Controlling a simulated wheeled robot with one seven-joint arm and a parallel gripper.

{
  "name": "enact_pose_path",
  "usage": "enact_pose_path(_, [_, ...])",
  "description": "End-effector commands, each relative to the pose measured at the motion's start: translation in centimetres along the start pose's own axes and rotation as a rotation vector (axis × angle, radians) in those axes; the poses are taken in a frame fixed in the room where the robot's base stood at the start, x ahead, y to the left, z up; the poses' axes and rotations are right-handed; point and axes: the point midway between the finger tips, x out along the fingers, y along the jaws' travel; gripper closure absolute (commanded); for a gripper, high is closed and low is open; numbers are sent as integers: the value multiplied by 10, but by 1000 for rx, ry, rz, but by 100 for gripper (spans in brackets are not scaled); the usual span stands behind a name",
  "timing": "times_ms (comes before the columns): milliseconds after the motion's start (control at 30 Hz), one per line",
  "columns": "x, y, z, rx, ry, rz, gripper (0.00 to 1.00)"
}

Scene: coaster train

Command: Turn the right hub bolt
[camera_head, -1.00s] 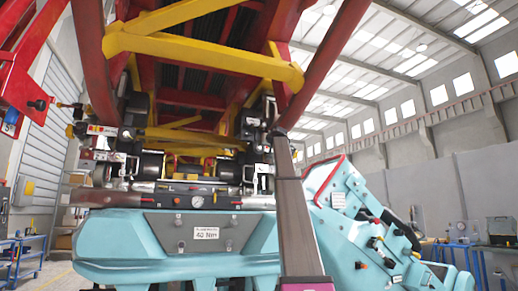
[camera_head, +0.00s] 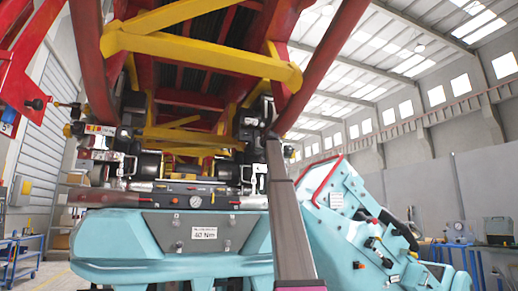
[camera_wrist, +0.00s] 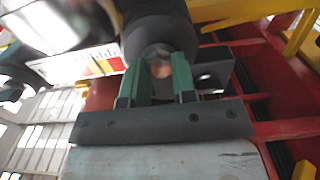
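In the wrist view, a round dark hub (camera_wrist: 160,32) lies straight ahead, with a metallic hub bolt (camera_wrist: 160,64) at its near end, showing an orange-brown tint. My gripper (camera_wrist: 161,68) has two green fingers standing apart, one at each side of the bolt. In the head view, my arm rises at right of centre toward the wheel assembly (camera_head: 253,120) under the train; the gripper and bolt are hidden there.
A teal machine (camera_head: 165,245) with a gauge and a "40 Nm" sign (camera_head: 204,233) stands in front. Another teal unit with a red handle (camera_head: 322,180) is on the right. Yellow beams (camera_head: 200,53) and red frame tubes (camera_head: 325,65) hang overhead. A dark bracket (camera_wrist: 212,70) sits right of the hub.

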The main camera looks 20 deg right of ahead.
Motion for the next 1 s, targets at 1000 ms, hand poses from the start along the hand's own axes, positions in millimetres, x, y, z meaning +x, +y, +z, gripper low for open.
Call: enact_pose_path(1000, [0, 2, 0, 632, 0, 0, 98])
